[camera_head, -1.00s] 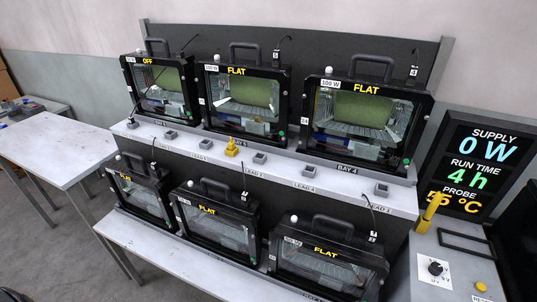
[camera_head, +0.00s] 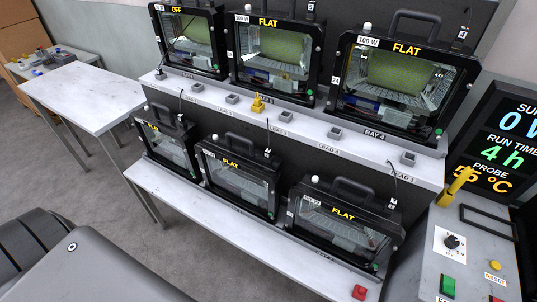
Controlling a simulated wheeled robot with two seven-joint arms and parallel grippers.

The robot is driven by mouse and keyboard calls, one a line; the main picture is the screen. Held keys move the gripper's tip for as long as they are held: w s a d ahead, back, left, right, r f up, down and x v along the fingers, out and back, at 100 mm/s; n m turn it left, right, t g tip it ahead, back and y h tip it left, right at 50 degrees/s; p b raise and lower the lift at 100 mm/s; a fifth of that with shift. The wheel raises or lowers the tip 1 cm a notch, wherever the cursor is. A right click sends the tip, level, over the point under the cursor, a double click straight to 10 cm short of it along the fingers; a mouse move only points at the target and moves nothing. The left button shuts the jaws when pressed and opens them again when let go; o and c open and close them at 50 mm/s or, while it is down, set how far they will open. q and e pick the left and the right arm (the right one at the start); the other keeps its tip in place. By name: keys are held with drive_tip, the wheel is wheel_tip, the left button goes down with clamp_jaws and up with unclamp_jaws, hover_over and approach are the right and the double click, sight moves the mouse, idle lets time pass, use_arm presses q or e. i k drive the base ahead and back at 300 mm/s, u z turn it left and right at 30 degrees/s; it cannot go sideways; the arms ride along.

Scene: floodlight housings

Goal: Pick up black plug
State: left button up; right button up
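I cannot make out for certain which item is the black plug. Several thin black leads with small white number tags hang at the rack, one by the lower middle floodlight (camera_head: 267,152) and one by the lower right floodlight (camera_head: 393,182). Their ends are too small to read clearly. Neither of my grippers is in view. A large grey part at the lower left looks like my own arm.
Floodlight housings stand in two rows on the upper shelf (camera_head: 365,150) and lower shelf (camera_head: 165,195). A white table (camera_head: 85,97) is at the left. A control box (camera_head: 462,270) with a yellow handle (camera_head: 455,186) and a display (camera_head: 500,150) stand at the right.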

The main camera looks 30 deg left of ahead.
sight(267, 154)
drive_tip(key=k, duration=0.5)
drive_tip(key=z, duration=1.25)
drive_tip(key=i, duration=0.6)
drive_tip(key=u, duration=1.1)
